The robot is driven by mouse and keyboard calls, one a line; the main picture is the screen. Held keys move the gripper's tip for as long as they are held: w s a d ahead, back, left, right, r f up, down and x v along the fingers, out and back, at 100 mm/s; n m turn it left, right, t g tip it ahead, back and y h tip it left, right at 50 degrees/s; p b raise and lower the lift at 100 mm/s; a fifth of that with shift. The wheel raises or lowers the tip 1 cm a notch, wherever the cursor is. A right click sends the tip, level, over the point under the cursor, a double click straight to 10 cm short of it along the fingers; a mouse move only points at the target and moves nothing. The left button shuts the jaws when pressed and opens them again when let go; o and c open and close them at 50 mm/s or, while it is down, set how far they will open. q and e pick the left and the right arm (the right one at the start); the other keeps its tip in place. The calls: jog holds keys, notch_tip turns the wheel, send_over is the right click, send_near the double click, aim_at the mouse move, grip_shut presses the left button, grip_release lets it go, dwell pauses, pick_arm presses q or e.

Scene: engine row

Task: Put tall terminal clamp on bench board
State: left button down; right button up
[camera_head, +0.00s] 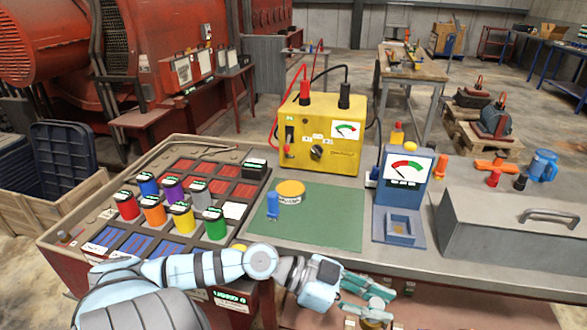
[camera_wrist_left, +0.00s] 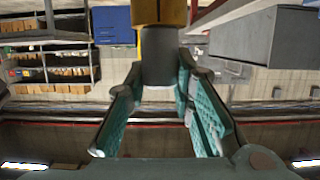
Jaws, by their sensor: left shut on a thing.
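My left gripper (camera_head: 378,301) is in front of the bench's front edge, at the bottom of the head view. It is shut on a part with a grey round stem (camera_wrist_left: 158,72) and a wider brass-coloured section (camera_wrist_left: 160,12), seen between the fingers in the left wrist view (camera_wrist_left: 160,85). In the head view only a little of this brass part (camera_head: 374,321) shows below the fingers. I take it to be the tall terminal clamp, though its full shape is hidden. The green board (camera_head: 335,232) lies flat on the bench. My right gripper is out of view.
On the green board stand a yellow-topped round tin (camera_head: 290,193) and a small blue piece (camera_head: 272,206). A yellow meter box (camera_head: 322,135), a blue meter stand (camera_head: 403,185) and a grey toolbox (camera_head: 510,235) surround it. Coloured cylinders fill a rack at left. The board's right half is clear.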

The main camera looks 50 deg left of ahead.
pick_arm(q)
jog(key=w+a+r+n+t+y+p, duration=0.3)
jog(key=w+a+r+n+y+p, duration=0.1)
jog(key=w+a+r+n+y, duration=0.45)
jog(key=w+a+r+n+t+y+p, duration=0.25)
jog(key=w+a+r+n+y, duration=0.35)
jog(key=w+a, duration=0.45)
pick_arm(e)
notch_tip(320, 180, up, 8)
pick_arm(q)
jog(key=shift+m+y, duration=0.35)
jog(key=shift+m, duration=0.3)
jog(key=f+b, duration=0.1)
jog(key=f, duration=0.5)
jog(key=s+a+f+b, duration=0.1)
jog(key=f, duration=0.6)
jog(key=s+a+f+b, duration=0.1)
jog(key=f+b, duration=0.1)
jog(key=f, duration=0.4)
jog(key=shift+f, duration=0.35)
jog(key=c, duration=1.4)
grip_release()
jog(key=shift+o, duration=0.2)
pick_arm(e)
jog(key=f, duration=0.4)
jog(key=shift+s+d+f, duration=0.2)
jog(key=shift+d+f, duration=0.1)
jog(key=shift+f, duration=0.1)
